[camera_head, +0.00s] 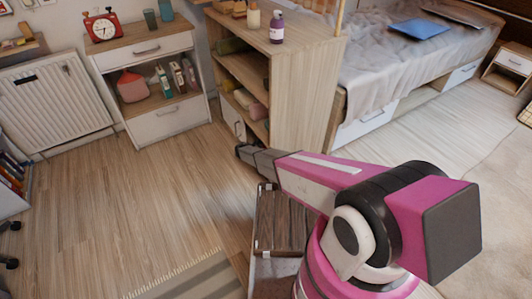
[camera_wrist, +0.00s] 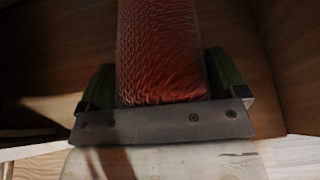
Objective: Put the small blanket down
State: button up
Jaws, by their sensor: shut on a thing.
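The small blanket (camera_wrist: 162,48) appears in the wrist view as a reddish, textured roll. My gripper (camera_wrist: 163,88) is shut on it, with a green-padded finger on each side. The blanket runs away from the gripper towards the top of the picture, between brown wooden surfaces. In the head view my arm reaches to the lower part of the wooden shelf unit (camera_head: 300,85). The blanket and fingertips cannot be made out clearly there. What lies under the blanket is hidden.
Several rolled or folded items, one pink (camera_head: 258,112), lie on the unit's shelves. Bottles, one purple (camera_head: 276,27), stand on its top. A white drawer cabinet (camera_head: 168,120) stands to the left and a bed (camera_head: 385,75) to the right. The wooden floor (camera_head: 110,215) at left is clear.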

jog(key=shift+w+d, duration=0.2)
jog(key=shift+d, duration=0.05)
jog(key=shift+w+d+f, duration=0.1)
jog(key=shift+d+f, duration=0.05)
jog(key=shift+f, duration=0.7)
jog(key=shift+w+d+f, duration=0.1)
jog(key=shift+d+f, duration=0.05)
jog(key=shift+f, duration=0.7)
jog(key=shift+f, duration=0.15)
jog(key=o, duration=0.8)
jog(key=shift+c, duration=0.2)
jog(key=shift+s+a+r, duration=0.15)
jog(key=shift+a+r, duration=0.05)
jog(key=v, duration=1.1)
jog(key=shift+a+r, duration=0.15)
jog(key=shift+a, duration=0.1)
jog(key=shift+s, duration=0.15)
